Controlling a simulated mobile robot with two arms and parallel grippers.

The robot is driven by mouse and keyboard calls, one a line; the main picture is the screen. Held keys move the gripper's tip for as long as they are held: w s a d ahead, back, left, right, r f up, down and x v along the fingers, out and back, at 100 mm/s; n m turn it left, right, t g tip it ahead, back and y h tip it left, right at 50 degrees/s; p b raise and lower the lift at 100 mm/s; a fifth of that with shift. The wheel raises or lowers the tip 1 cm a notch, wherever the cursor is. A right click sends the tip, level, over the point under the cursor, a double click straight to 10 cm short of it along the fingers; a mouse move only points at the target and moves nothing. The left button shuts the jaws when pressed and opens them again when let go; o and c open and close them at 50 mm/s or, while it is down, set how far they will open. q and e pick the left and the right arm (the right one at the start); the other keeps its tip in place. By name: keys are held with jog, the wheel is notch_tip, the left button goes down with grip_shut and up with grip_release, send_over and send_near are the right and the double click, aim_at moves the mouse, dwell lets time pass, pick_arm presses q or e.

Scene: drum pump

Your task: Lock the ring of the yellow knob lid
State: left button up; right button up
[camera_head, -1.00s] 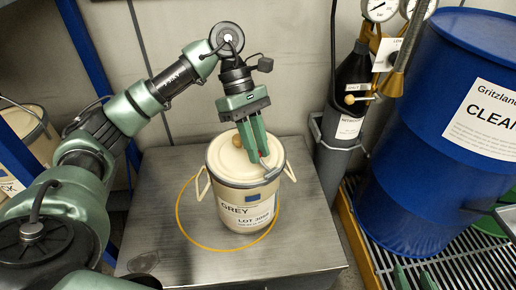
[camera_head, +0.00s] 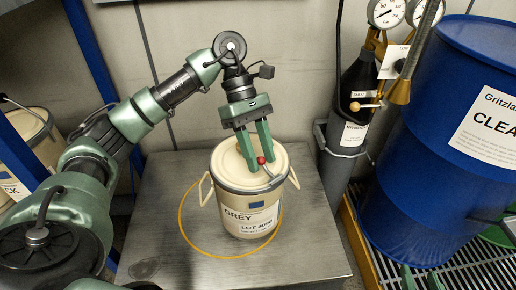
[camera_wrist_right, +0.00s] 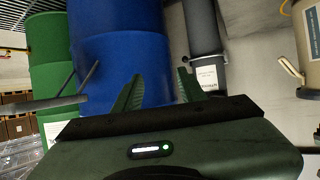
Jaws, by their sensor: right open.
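A grey lever (camera_head: 271,175) lies at the front right of the ring. A small red ball (camera_head: 261,160) shows at the lid between my left gripper's fingertips. My left gripper (camera_head: 263,165) points down over the lid, its fingers apart; contact is unclear. The yellow knob is hidden behind the fingers. My right gripper (camera_head: 417,281) is open and empty at the bottom right; it also shows in the right wrist view (camera_wrist_right: 160,76).
The metal table (camera_head: 160,215) has bare space around the pail, with a yellow loop (camera_head: 183,228) lying on it. A blue drum (camera_head: 425,170) stands on a grating at right. A dark gas cylinder (camera_head: 352,95) stands behind. Another pail (camera_head: 35,130) is at far left.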

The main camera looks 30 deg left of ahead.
pick_arm(q)
jog(key=p+v, duration=0.1)
jog(key=v, duration=0.6)
jog(key=shift+p, duration=0.35)
jog(key=shift+w+a+r, duration=0.1)
jog(key=shift+a+r, duration=0.05)
jog(key=shift+r, duration=0.1)
pick_arm(e)
jog(key=s+d+f+g+h, duration=0.1)
jog(key=s+d+f+g, duration=0.1)
jog(key=s+f+g, duration=0.3)
jog(key=shift+s+d+f+h, duration=0.35)
jog(key=shift+s+f, duration=0.3)
jog(key=shift+s, duration=0.2)
